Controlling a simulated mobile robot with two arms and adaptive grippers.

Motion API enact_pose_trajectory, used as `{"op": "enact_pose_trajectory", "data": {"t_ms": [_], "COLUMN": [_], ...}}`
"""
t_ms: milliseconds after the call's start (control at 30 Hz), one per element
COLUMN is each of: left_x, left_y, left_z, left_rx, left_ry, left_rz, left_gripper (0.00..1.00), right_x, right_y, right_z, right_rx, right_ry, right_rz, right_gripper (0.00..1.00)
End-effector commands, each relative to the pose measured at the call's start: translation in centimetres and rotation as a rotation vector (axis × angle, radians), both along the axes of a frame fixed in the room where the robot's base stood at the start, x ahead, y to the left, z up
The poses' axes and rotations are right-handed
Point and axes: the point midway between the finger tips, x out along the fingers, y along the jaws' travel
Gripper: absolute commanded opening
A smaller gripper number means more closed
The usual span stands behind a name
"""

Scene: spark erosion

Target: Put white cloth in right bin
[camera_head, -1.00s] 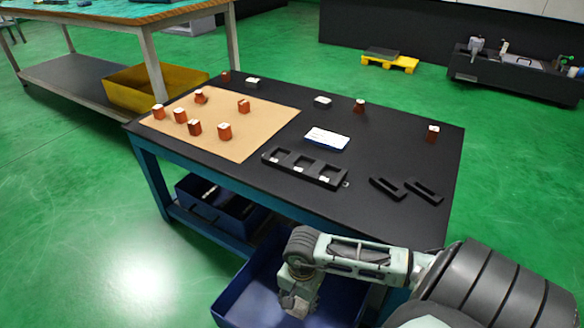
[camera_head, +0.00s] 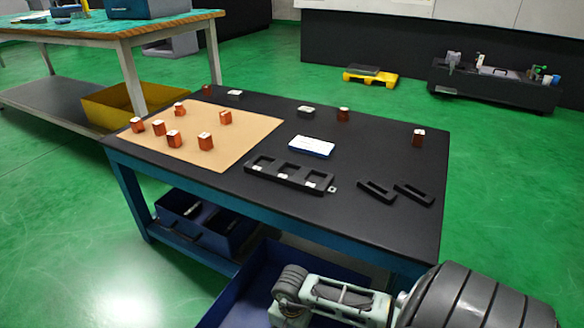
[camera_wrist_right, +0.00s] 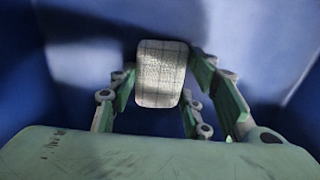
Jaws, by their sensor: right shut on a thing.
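The white cloth (camera_wrist_right: 160,73), a small pale folded piece with a faint grid, sits between the fingers of my right gripper (camera_wrist_right: 162,85) in the right wrist view. The gripper is shut on it. Blue bin walls (camera_wrist_right: 60,70) surround it there. In the head view my right arm reaches from the lower right over a large blue bin (camera_head: 238,294) beside the table. The fingertips and the cloth are hidden below the picture's edge. My left gripper is not in view.
The black-topped table (camera_head: 370,160) stands beyond the bin, with several red blocks on a tan mat (camera_head: 185,112), a black holder (camera_head: 290,176) and a white-and-blue box (camera_head: 311,146). Another blue bin (camera_head: 205,225) sits on the shelf below. Green floor is open at left.

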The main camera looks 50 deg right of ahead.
Motion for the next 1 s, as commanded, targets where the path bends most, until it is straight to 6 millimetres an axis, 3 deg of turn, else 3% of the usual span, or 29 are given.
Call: {"op": "enact_pose_trajectory", "data": {"t_ms": [200, 233, 433, 767, 867, 1000], "left_x": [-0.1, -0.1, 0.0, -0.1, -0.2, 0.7], "left_y": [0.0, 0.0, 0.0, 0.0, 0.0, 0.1], "left_z": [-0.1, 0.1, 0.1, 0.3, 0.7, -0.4], "left_rx": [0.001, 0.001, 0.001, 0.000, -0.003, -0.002], "left_ry": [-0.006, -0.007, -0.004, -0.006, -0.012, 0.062], "left_rz": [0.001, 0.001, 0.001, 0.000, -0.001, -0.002], "left_gripper": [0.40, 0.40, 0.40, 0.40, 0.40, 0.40], "right_x": [0.0, 0.0, 0.0, 0.0, 0.1, 0.1], "right_y": [0.0, 0.1, 0.1, 0.1, 0.0, -0.1], "right_z": [-0.4, -0.4, -0.3, -0.1, 0.9, 3.8], "right_rx": [0.000, 0.001, 0.001, 0.001, 0.000, -0.002], "right_ry": [0.000, 0.000, 0.000, 0.000, -0.002, -0.003], "right_rz": [0.002, 0.001, 0.001, 0.000, 0.001, 0.003], "right_gripper": [0.23, 0.46, 0.63, 0.63, 0.63, 0.63]}}
